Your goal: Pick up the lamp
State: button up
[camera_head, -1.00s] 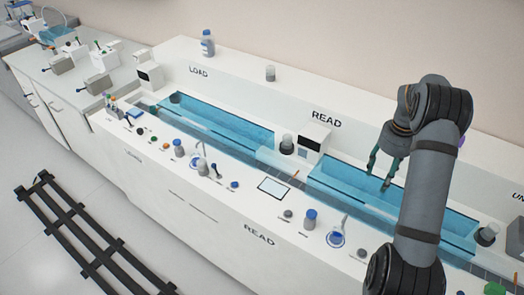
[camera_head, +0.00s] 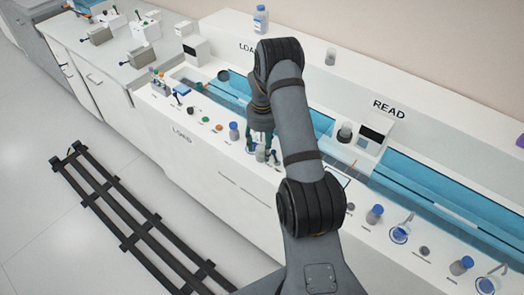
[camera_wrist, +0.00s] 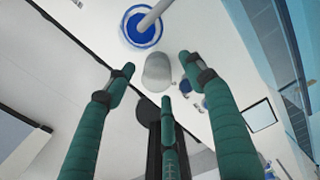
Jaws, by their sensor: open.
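A lamp-like item with a round blue-and-white base (camera_wrist: 142,27) and a white stem shows at the top of the wrist view. My gripper (camera_wrist: 157,72) is open, with its green fingers spread and empty. Its tips appear below the blue base in that view, around a pale grey cylinder (camera_wrist: 158,72) seen between them; I cannot tell whether they touch it. A similar blue-based item (camera_head: 400,235) stands on the READ side.
A black ladder-like rack (camera_head: 135,215) lies on the floor.

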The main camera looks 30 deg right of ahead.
jog(key=shift+w+a+f, duration=0.15)
jog(key=shift+f, duration=0.55)
jog(key=shift+c, duration=0.5)
jog(key=c, duration=1.1)
jog(key=shift+c, duration=0.3)
